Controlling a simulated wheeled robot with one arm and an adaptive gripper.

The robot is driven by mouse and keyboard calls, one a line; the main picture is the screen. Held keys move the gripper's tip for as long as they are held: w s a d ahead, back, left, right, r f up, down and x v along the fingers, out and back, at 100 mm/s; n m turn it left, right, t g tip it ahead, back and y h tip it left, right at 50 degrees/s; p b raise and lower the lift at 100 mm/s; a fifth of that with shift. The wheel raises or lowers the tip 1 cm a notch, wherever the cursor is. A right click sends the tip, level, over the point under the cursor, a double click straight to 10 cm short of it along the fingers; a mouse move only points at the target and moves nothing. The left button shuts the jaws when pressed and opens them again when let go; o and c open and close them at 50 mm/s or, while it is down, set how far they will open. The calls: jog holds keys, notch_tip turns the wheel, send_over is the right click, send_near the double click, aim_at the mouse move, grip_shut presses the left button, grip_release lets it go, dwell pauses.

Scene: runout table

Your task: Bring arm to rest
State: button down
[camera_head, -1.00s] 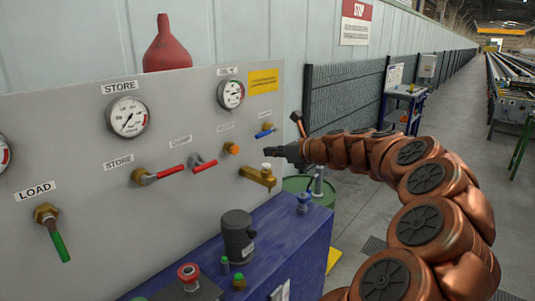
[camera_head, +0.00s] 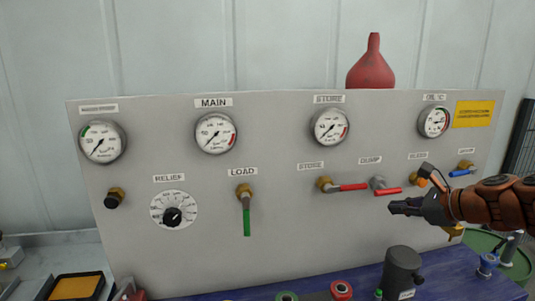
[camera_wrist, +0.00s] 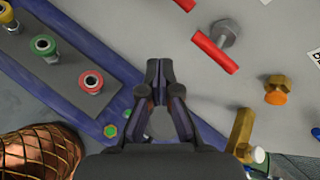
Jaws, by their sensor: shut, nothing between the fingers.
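My gripper (camera_head: 408,207) is at the right of the head view, in front of the lower right of a grey valve panel (camera_head: 290,240). My copper-coloured arm reaches in from the right edge. In the wrist view the gripper (camera_wrist: 159,66) is shut and empty, its fingertips together. The red dump lever (camera_head: 388,191) is just above and left of the gripper in the head view. A brass valve (camera_wrist: 240,133) is to the right of the fingers in the wrist view; my arm partly hides it in the head view.
A dark blue bench (camera_head: 455,284) carries a dark cylinder (camera_head: 402,270) below the gripper. Red store (camera_head: 352,187), green load (camera_head: 247,218) and blue (camera_head: 462,172) levers stick out of the panel. A red funnel-shaped vessel (camera_head: 371,68) stands behind the panel top. A green drum (camera_head: 515,270) is at right.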

jog(key=s+a+f+n+g, duration=0.4)
jog(key=s+a+n, duration=0.3)
jog(key=a, duration=0.3)
jog(key=s+a+f+n+g, duration=0.3)
jog(key=s+a+f+n, duration=0.2)
jog(key=s+a+n, duration=0.3)
jog(key=s+d+f+n+g+h, duration=0.1)
jog(key=s+f+n+g+h, duration=0.1)
jog(key=s, duration=0.8)
jog(key=s+d+f+n+g+h, duration=0.1)
jog(key=s+f+n+g+h, duration=0.2)
jog(key=s+n, duration=0.4)
jog(key=s+f+h, duration=0.1)
jog(key=s+f, duration=0.1)
jog(key=s, duration=0.1)
jog(key=shift+f+n, duration=0.35)
jog(key=shift+n, duration=0.05)
